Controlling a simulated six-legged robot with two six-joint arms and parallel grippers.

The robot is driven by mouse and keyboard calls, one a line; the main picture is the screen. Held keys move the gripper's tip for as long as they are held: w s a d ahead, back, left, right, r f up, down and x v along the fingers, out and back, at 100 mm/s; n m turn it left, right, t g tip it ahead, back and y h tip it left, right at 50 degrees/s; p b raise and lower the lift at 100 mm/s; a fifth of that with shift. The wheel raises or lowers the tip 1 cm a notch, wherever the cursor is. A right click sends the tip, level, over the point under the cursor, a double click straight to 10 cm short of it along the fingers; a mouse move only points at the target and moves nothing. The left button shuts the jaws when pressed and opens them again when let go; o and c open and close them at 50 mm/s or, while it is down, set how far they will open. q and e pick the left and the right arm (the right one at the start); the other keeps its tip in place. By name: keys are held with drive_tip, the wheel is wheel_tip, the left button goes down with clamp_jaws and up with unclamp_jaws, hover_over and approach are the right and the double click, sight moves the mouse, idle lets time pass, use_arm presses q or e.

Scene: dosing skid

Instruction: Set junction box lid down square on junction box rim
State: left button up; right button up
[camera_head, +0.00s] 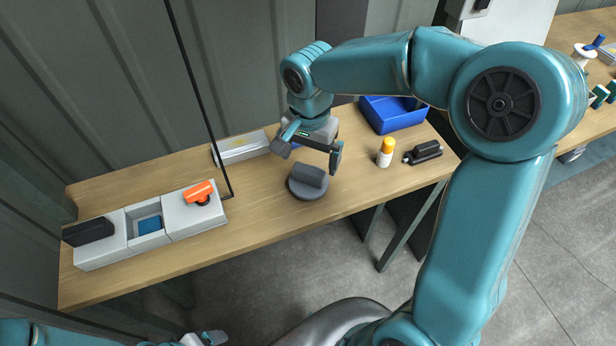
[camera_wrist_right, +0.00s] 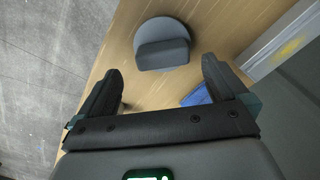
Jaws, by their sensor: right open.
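A dark grey round piece with a raised block grip (camera_head: 308,180) lies flat on the wooden bench; I take it for the junction box lid, though I cannot be sure. It also shows at the top of the right wrist view (camera_wrist_right: 162,45). My right gripper (camera_head: 309,152) is open and empty above and just behind it, apart from it. In the right wrist view my fingers (camera_wrist_right: 160,90) are spread with nothing between them. A pale box unit (camera_head: 180,220) with a square blue-floored opening stands at the left; I cannot tell whether it is the junction box. My left gripper (camera_head: 205,339) shows only partly.
An open silver tray (camera_head: 241,150) lies behind the round piece. A blue bin (camera_head: 385,118), an orange-capped white bottle (camera_head: 386,153) and a black part (camera_head: 424,153) are to its right. An orange-handled part (camera_head: 199,193) sits on the pale unit. A thin dark post (camera_head: 205,100) stands between.

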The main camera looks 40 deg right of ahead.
sight(309, 169)
drive_tip(key=shift+s+d+f, duration=0.15)
drive_tip(key=shift+d+f, duration=0.05)
drive_tip(key=shift+f, duration=0.1)
drive_tip(key=f, duration=0.1)
drive_tip(key=f+p, duration=0.1)
drive_tip(key=f, duration=0.1)
drive_tip(key=w+f, duration=0.1)
drive_tip(key=shift+a+f, duration=0.25)
drive_tip(key=shift+f, duration=0.1)
drive_tip(key=shift+s+d+f, duration=0.1)
drive_tip(key=shift+s+f, duration=0.05)
drive_tip(key=shift+f, duration=0.05)
drive_tip(key=shift+s, duration=0.15)
drive_tip(key=shift+w, duration=0.2)
drive_tip(key=c, duration=0.9)
drive_tip(key=shift+s+d, duration=0.1)
drive_tip(key=shift+s, duration=0.05)
drive_tip(key=shift+c, duration=0.3)
drive_tip(key=shift+r, duration=0.1)
